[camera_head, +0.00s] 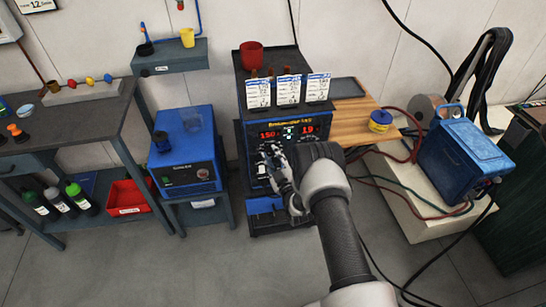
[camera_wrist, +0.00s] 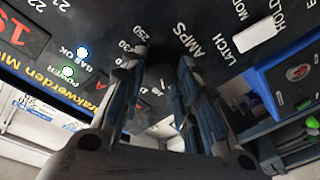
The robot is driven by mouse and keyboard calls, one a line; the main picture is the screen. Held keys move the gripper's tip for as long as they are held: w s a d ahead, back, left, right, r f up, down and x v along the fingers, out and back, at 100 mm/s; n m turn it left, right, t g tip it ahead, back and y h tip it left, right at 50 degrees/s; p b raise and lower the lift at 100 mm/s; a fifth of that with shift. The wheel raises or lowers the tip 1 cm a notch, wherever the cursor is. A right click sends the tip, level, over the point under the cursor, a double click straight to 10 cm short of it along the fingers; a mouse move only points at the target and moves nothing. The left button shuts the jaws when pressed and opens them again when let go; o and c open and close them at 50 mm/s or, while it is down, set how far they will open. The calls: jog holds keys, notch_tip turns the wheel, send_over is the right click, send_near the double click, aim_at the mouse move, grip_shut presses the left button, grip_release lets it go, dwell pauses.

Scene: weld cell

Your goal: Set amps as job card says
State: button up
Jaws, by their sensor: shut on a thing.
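The welder (camera_head: 285,121) faces me with a dark front panel. Its red displays read about 150 on the left (camera_head: 267,135) and 19 on the right (camera_head: 308,130). My gripper (camera_head: 268,160) is at the lower left of this panel, and its fingers hide what they hold there. In the wrist view, my gripper (camera_wrist: 158,78) is shut around the dark amps knob (camera_wrist: 160,74), beside the printed AMPS label (camera_wrist: 197,45) and a number scale. The knob's pointer cannot be made out. Three white job cards (camera_head: 289,90) stand on top of the welder; their print is too small to read.
A red cup (camera_head: 251,55) stands on the welder's top. A blue case (camera_head: 460,155) and hoses lie further right.

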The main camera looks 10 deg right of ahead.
jog(key=m, duration=0.4)
jog(key=m+t+h, duration=0.1)
jog(key=m, duration=0.2)
jog(key=shift+a+f+m, duration=0.1)
jog(key=shift+f+m, duration=0.05)
jog(key=shift+m, duration=0.25)
jog(key=m, duration=0.4)
jog(key=shift+h, duration=0.3)
jog(key=shift+m+t+h, duration=0.3)
jog(key=shift+m+h, duration=0.2)
jog(key=shift+m, duration=1.7)
jog(key=o, duration=1.1)
jog(key=s, duration=0.4)
jog(key=s+f, duration=0.1)
jog(key=s, duration=0.3)
jog(key=s+f, duration=0.1)
jog(key=s, duration=0.3)
